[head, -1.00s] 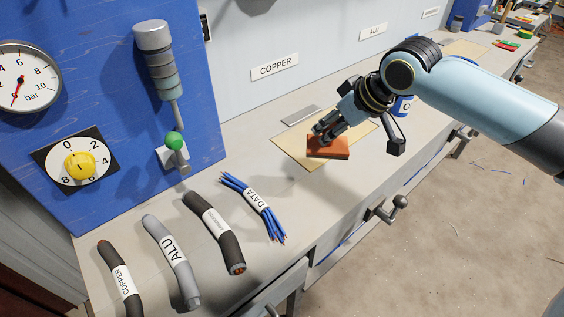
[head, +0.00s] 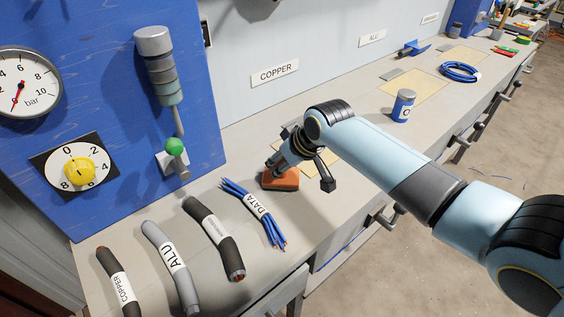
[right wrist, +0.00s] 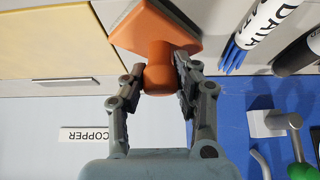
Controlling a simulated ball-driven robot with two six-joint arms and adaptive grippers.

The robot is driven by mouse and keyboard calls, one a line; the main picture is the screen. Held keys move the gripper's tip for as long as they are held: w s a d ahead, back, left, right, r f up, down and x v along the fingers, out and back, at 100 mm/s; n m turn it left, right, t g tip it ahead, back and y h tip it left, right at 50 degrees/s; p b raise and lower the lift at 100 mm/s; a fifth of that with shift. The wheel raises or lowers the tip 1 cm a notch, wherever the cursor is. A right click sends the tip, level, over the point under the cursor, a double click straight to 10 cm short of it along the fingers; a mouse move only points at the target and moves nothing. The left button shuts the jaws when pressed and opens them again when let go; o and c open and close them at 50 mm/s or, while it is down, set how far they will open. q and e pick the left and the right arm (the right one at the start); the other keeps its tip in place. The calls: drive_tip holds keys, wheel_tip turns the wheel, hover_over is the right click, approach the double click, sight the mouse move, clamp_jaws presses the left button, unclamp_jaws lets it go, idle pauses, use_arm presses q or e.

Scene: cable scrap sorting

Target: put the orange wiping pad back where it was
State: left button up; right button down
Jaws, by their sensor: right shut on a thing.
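The orange wiping pad (head: 281,180) is in the head view on the near part of the bench, just right of the blue DATA cable bundle (head: 254,213). My right gripper (head: 284,164) is above it. In the right wrist view the pad's round orange knob (right wrist: 158,78) sits between the two fingers of my right gripper (right wrist: 156,86), which are shut on it. The pad's dark underside edge faces the bench. I cannot tell whether it touches the bench or hangs just above it. My left gripper is not in view.
Several labelled cable pieces, such as the grey ALU one (head: 171,268), lie left of the pad. A tan mat (right wrist: 50,45) lies beyond it. A blue can (head: 403,105) and a blue cable coil (head: 460,72) stand farther right. A blue panel (head: 105,110) rises behind.

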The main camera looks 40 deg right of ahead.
drive_tip(key=c, duration=1)
unclamp_jaws()
drive_tip(key=shift+f, duration=0.1)
drive_tip(key=shift+r, duration=0.3)
drive_tip(key=p+v, duration=0.1)
drive_tip(key=v, duration=1)
drive_tip(key=shift+s+r, duration=0.25)
drive_tip(key=shift+r, duration=0.05)
drive_tip(key=shift+d, duration=0.1)
